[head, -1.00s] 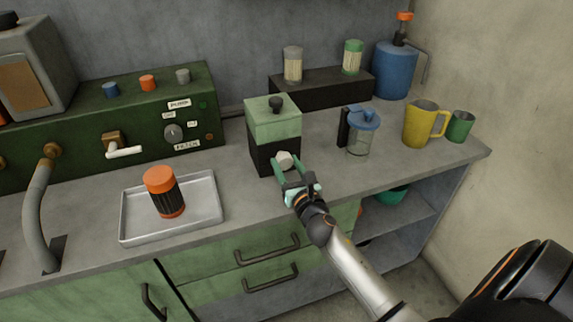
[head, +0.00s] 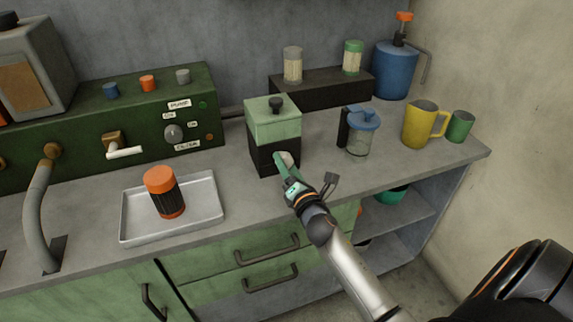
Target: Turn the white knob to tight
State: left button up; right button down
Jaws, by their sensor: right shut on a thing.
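The white knob (head: 288,158) sits on the front of a box with a black lower part (head: 262,157) and a pale green top (head: 272,122). My right gripper (head: 284,167) reaches the knob from the front right and is shut on it. Its green fingers hide part of the knob, and the gripper is turned so that they nearly overlap in the head view. I cannot read any tight mark on the box. My left gripper is not in view.
A blue-lidded clear jar (head: 359,135), a yellow mug (head: 417,124) and a green cup (head: 460,126) stand to the right. A metal tray (head: 205,208) with an orange-capped jar (head: 165,192) lies to the left. A green control panel (head: 85,130) stands behind it.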

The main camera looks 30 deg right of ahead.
jog(key=m, duration=0.6)
jog(key=shift+m+p, duration=0.3)
jog(key=shift+p, duration=0.05)
jog(key=m, duration=0.3)
jog(key=shift+m+p, duration=0.3)
jog(key=shift+p, duration=0.1)
jog(key=shift+m, duration=0.5)
jog(key=m+p, duration=0.1)
jog(key=m, duration=0.1)
jog(key=shift+m, duration=0.4)
jog(key=m+p, duration=0.2)
jog(key=m, duration=0.2)
jog(key=m+p, duration=0.1)
jog(key=m, duration=0.3)
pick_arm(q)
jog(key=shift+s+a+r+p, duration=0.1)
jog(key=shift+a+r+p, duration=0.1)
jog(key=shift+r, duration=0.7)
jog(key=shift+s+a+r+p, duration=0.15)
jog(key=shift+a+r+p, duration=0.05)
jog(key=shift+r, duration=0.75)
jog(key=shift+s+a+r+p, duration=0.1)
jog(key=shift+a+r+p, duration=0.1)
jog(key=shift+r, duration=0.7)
pick_arm(e)
jog(key=shift+m, duration=1.5)
jog(key=shift+c, duration=1.2)
grip_release()
